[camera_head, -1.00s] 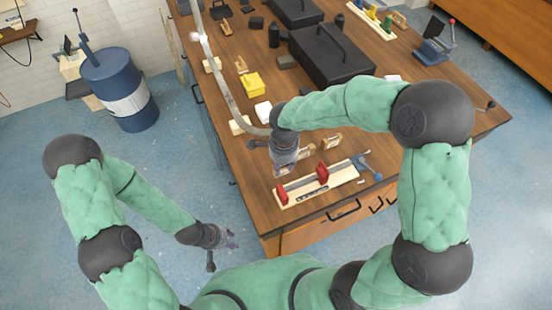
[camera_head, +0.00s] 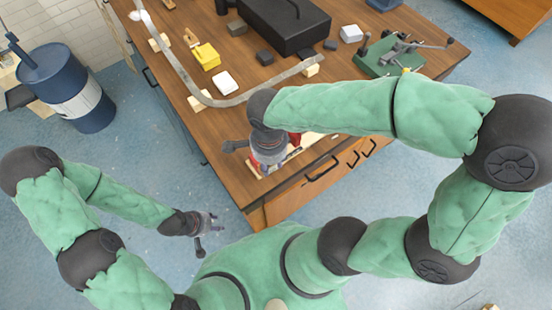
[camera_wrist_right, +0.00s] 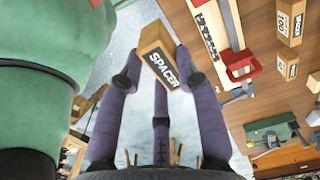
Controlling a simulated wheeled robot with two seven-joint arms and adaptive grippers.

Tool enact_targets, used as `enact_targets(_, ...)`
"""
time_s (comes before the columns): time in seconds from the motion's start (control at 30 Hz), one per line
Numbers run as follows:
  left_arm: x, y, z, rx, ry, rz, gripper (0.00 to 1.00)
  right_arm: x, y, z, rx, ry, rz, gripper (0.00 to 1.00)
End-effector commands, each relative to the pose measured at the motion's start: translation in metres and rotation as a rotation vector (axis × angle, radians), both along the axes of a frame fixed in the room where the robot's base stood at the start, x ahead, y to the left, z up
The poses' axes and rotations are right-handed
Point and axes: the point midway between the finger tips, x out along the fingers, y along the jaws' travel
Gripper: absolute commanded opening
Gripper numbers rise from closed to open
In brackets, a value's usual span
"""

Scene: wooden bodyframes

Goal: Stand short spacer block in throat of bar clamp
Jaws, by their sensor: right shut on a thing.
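My right gripper (camera_wrist_right: 157,70) is shut on a short wooden spacer block (camera_wrist_right: 158,52) labelled SPACER, held between its purple fingers in the right wrist view. The bar clamp (camera_wrist_right: 214,28), pale wood with a steel bar and a red jaw (camera_wrist_right: 238,65), lies beside the block in that view, apart from it. In the head view, my right gripper (camera_head: 268,165) is over the clamp's left end and hides much of it; red jaw parts (camera_head: 294,138) show around it. The held block is hidden there. My left gripper (camera_head: 208,226) is open and empty, off the table at lower left.
Other labelled spacer blocks (camera_wrist_right: 290,20) stand near the clamp. A green-based toggle fixture (camera_head: 390,56), a long curved metal strip (camera_head: 205,98), a yellow block (camera_head: 206,56) and a black case (camera_head: 283,25) are on the table (camera_head: 180,85). A blue barrel (camera_head: 72,90) stands on the floor.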

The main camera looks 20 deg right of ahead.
Motion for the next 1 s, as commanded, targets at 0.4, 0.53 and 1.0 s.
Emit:
enact_targets(0.4, 0.0, 0.0, -0.021, 0.0, 0.0, 0.0, 0.4, -0.031, -0.003, -0.005, 0.006, 0.003, 0.001, 0.02)
enact_targets(0.53, 0.0, 0.0, -0.025, 0.0, 0.0, 0.0, 0.4, -0.011, -0.014, -0.016, 0.005, 0.007, -0.004, 0.02)
enact_targets(1.0, 0.0, 0.0, -0.041, 0.0, 0.0, 0.0, 0.4, 0.065, -0.052, -0.074, 0.006, 0.007, 0.001, 0.02)
